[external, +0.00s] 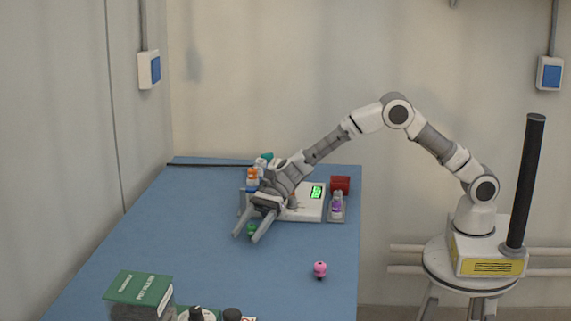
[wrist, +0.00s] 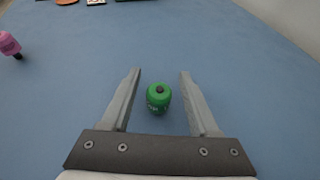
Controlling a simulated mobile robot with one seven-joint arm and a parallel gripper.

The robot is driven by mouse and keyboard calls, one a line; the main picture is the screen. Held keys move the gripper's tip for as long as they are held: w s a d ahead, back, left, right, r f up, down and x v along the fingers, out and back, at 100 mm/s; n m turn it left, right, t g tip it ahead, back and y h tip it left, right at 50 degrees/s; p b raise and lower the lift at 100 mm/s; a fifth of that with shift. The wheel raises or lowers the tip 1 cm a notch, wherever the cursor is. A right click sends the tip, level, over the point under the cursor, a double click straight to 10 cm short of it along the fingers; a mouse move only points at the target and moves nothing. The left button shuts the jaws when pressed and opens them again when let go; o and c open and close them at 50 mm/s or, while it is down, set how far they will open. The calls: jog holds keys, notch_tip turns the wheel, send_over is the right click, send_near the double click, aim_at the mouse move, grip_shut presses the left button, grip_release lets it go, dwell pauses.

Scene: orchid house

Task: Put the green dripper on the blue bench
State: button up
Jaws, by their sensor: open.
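The green dripper (wrist: 158,98) is a small rounded thing with a dark tip, and it is on the blue bench (wrist: 110,60). In the wrist view it lies between the two open fingers of my gripper (wrist: 159,75), with a gap on each side. In the external view the green dripper (external: 251,230) shows between the fingertips of my gripper (external: 248,237), partly hidden by them. The blue bench (external: 200,260) runs from the back wall toward the front.
A pink dripper (external: 320,269) stands to the right; it also shows in the wrist view (wrist: 9,44). A scale with a green display (external: 317,192), a red box (external: 340,185) and small bottles (external: 253,178) sit behind. A green-topped bag (external: 138,290) is in front. The middle is clear.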

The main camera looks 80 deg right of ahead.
jog(key=p+v, duration=0.2)
jog(key=v, duration=0.8)
jog(key=shift+s+d+r, duration=0.15)
jog(key=shift+s+d, duration=0.05)
jog(key=s+d+r+n+g+h, duration=0.1)
jog(key=s+r+n+h, duration=0.1)
jog(key=s+r+n, duration=0.3)
jog(key=s+d+r+n+h, duration=0.1)
jog(key=s+d+n, duration=0.1)
jog(key=s, duration=0.5)
jog(key=s+d+r+n+g+h, duration=0.1)
jog(key=s+r+n+h, duration=0.15)
jog(key=s+n, duration=0.2)
jog(key=s+d+n+t+h, duration=0.1)
jog(key=s+d+n+h, duration=0.2)
jog(key=s, duration=0.7)
jog(key=s+d+n+t+h, duration=0.1)
jog(key=s+d+n+h, duration=0.3)
jog(key=s+d+n, duration=0.4)
jog(key=s+d, duration=0.3)
jog(key=shift+s+t, duration=0.3)
jog(key=shift+s, duration=0.05)
jog(key=shift+d+r, duration=0.15)
jog(key=shift+r, duration=0.05)
notch_tip(320, 180, up, 18)
jog(key=p, duration=1.8)
jog(key=shift+r, duration=0.15)
